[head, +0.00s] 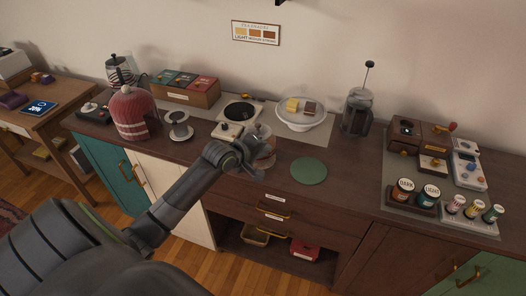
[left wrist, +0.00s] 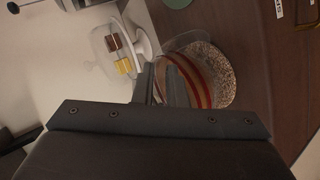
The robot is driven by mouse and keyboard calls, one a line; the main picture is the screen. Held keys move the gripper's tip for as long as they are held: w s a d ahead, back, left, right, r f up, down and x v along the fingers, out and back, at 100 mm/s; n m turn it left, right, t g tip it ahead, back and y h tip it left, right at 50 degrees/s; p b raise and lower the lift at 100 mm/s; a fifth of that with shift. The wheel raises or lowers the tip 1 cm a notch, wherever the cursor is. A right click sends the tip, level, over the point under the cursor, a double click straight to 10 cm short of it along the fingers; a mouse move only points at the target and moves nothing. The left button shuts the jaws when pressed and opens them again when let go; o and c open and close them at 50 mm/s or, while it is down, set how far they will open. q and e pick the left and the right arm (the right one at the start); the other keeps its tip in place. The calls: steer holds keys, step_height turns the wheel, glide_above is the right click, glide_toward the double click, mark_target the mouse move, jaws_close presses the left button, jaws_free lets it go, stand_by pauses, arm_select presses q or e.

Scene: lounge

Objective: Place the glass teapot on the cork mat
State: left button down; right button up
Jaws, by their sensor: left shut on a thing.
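The glass teapot (head: 265,146) is at the front middle of the counter, partly hidden by my left gripper (head: 248,158). In the left wrist view the teapot (left wrist: 188,76) shows clear glass with reddish-amber bands. My left gripper (left wrist: 156,84) is shut on its near side, apparently at the handle, which is mostly hidden. The round, speckled cork mat (left wrist: 229,76) shows directly behind the teapot in that view, overlapped by it. I cannot tell whether the teapot touches the mat or hangs just above it. My right gripper is not in view.
A round green mat (head: 309,171) lies just right of the teapot. Behind are a cake stand (head: 301,122) and a burner plate (head: 240,113). A French press (head: 357,113) stands back right. A white spool-shaped stand (head: 178,127) and red-covered pot (head: 133,113) are left.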

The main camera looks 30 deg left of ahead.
arm_select(q)
steer(key=shift+f, duration=0.2)
steer(key=c, duration=1.9)
jaws_free()
steer(key=shift+f, duration=0.2)
steer(key=o, duration=0.4)
steer(key=v, duration=1.2)
steer(key=shift+r, duration=0.2)
